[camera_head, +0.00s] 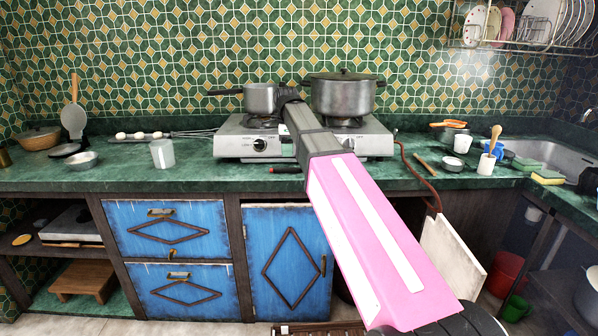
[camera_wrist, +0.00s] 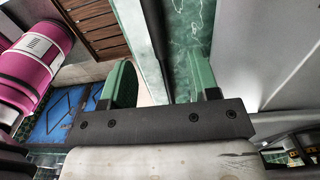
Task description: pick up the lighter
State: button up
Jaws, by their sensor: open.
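The lighter (camera_head: 285,169) looks like a thin dark stick with a red end, lying near the counter's front edge below the hotplate (camera_head: 240,143). My arm hides its right part in the head view. In the wrist view, my gripper (camera_wrist: 162,80) is open, its two green fingers spread wide with nothing clasped. A long black bar (camera_wrist: 155,30), which may be the lighter, shows beyond and between the fingers along the counter edge. I cannot tell how far it is from them. My fingers are not discernible in the head view.
A small pan (camera_head: 261,99) and a lidded pot (camera_head: 343,94) stand on the hotplate. Blue cabinets (camera_head: 165,229) are below. A white board (camera_head: 452,257) leans at the right.

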aim_at(287, 167)
jog(key=shift+s+a+f, duration=0.1)
jog(key=shift+s+f, duration=0.05)
jog(key=shift+f, duration=1.7)
jog(key=shift+s+f, duration=0.1)
jog(key=shift+f, duration=1.7)
grip_shut()
